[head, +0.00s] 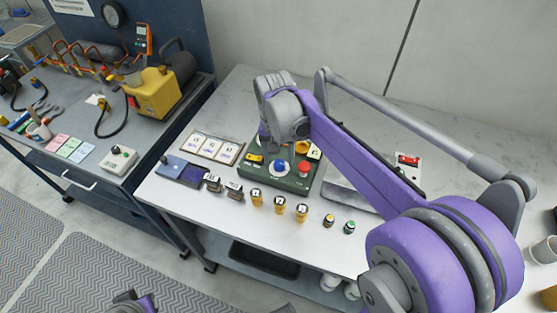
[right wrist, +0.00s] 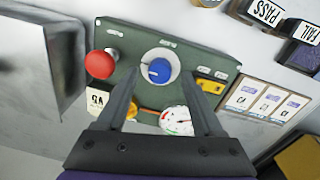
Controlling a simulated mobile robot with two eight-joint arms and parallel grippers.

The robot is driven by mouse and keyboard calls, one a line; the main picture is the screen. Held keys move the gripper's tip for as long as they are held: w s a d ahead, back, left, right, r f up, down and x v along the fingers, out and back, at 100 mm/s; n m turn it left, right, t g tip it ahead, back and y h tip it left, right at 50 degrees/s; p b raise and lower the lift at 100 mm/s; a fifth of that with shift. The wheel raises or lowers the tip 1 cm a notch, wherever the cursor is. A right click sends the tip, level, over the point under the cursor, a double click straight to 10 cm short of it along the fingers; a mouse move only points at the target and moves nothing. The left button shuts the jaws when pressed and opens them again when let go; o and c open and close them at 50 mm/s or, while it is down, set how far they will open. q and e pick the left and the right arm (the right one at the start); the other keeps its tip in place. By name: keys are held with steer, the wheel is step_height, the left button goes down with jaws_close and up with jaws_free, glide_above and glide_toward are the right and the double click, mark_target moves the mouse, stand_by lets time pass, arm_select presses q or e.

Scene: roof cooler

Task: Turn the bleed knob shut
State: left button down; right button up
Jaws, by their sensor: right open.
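The blue bleed knob (head: 281,166) sits on a pale round dial on the green panel box (head: 290,182). In the right wrist view the knob (right wrist: 159,71) shows between my finger tips, with its pale ring around it. My right gripper (right wrist: 159,78) is open, its two dark fingers reaching over the panel on either side of the knob. I cannot tell whether they touch it. In the head view my right wrist (head: 284,108) hangs over the back of the box and hides part of it. A dark and purple tip of my left gripper (head: 134,300) shows at the bottom edge.
A red button (right wrist: 100,64) stands beside the knob, with a white round gauge (right wrist: 177,121) and a yellow block (right wrist: 211,86) nearby.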

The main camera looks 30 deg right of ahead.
steer(key=shift+f, duration=0.75)
jaws_close()
